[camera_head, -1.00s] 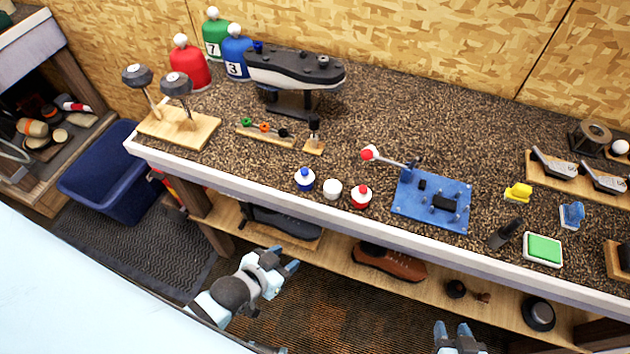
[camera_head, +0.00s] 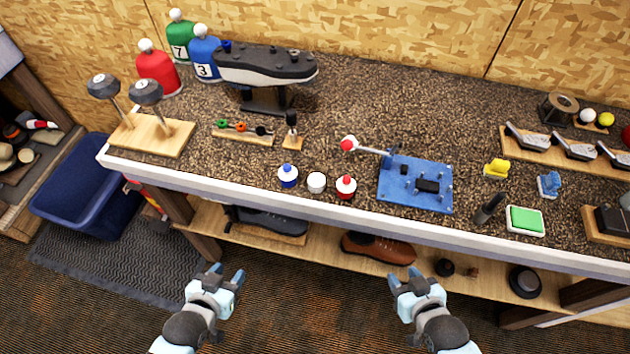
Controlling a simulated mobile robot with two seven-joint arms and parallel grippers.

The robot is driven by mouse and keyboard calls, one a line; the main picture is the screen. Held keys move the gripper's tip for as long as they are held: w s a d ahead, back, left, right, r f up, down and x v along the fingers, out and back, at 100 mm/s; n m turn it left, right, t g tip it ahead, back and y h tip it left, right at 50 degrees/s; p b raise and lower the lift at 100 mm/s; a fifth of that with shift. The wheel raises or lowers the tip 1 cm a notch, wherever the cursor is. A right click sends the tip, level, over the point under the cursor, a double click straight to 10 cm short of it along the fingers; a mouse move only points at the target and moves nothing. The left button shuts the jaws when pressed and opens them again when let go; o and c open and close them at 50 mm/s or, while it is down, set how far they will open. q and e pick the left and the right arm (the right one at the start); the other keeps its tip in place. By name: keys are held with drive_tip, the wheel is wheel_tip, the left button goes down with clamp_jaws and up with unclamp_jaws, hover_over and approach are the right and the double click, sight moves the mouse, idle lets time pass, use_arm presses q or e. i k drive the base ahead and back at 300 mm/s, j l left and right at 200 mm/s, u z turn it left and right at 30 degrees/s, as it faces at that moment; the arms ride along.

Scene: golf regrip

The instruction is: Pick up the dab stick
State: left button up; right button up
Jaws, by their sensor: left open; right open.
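A small dark stick with a black top (camera_head: 291,122) stands upright in a small wooden block on the bench, left of centre; it looks like the dab stick, though it is too small to be sure. My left gripper (camera_head: 227,274) is open and empty in front of the bench, below the level of the top and well apart from the stick. My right gripper (camera_head: 406,275) is open and empty, also in front of the bench, further right.
A blue board (camera_head: 415,199) lies to the right. The bench's white front edge (camera_head: 240,202) separates the grippers from the top.

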sight(490, 209)
drive_tip(key=z, duration=1.35)
